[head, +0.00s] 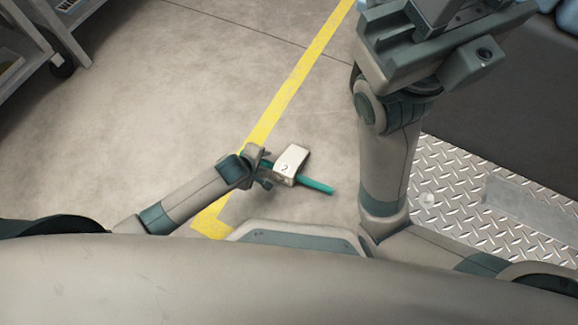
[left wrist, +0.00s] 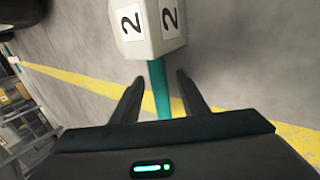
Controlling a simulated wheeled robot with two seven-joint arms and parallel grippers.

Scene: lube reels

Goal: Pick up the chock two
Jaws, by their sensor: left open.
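Chock two is a whitish block (head: 291,161) with a "2" label and a teal handle (head: 316,186), on the floor in the head view. In the left wrist view the block (left wrist: 150,28) shows two "2" labels at the top. Its teal handle (left wrist: 159,90) runs down between the fingers of my left gripper (left wrist: 160,78). The left gripper is open, one finger on each side of the handle, with gaps visible. In the head view my left gripper (head: 263,172) is at the left side of the block. My right arm rises at the upper right; its fingers cannot be made out.
A yellow floor line (head: 290,92) runs past the chock. A shelf cart (head: 28,48) stands at the upper left. A metal tread plate (head: 470,185) lies at the right beside a dark structure (head: 500,108). The grey floor left of the line is clear.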

